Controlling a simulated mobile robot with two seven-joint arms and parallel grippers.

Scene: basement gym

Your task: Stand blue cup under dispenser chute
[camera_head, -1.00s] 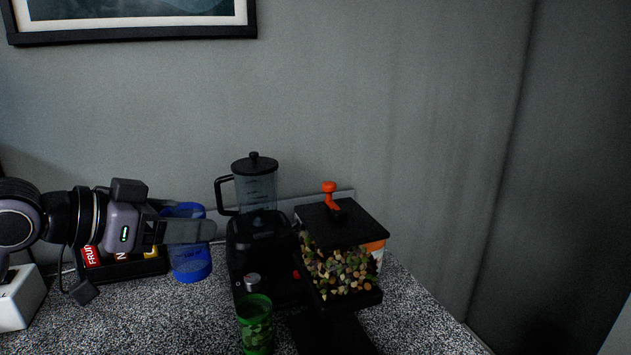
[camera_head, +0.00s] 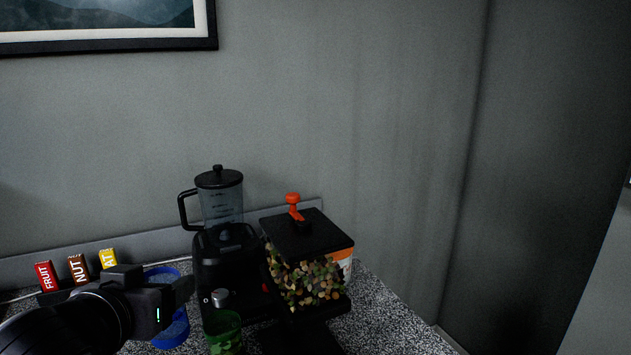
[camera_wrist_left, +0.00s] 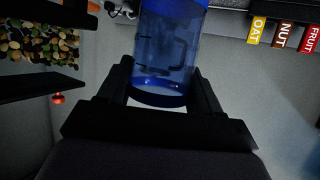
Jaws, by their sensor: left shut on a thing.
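The blue cup (camera_head: 172,332) is see-through with a solid blue rim, and shows low at the left in the head view, partly behind my gripper. My left gripper (camera_head: 178,292) is shut on it. In the left wrist view the cup (camera_wrist_left: 170,45) sits between the two fingers (camera_wrist_left: 158,92). The dispenser (camera_head: 305,282) stands right of the cup, with a black lid, an orange-red knob and a clear hopper full of mixed pieces. Its chute outlet cannot be made out. The dispenser also shows at the left of the left wrist view (camera_wrist_left: 40,42). My right gripper is not in view.
A black blender (camera_head: 222,250) with a clear jug stands between cup and dispenser. A green camouflage cup (camera_head: 224,335) stands in front of it. Fruit, nut and oat bars (camera_head: 78,268) stand at the left. An orange-and-white container (camera_head: 345,262) is behind the dispenser. Speckled counter (camera_head: 385,325) is clear at right.

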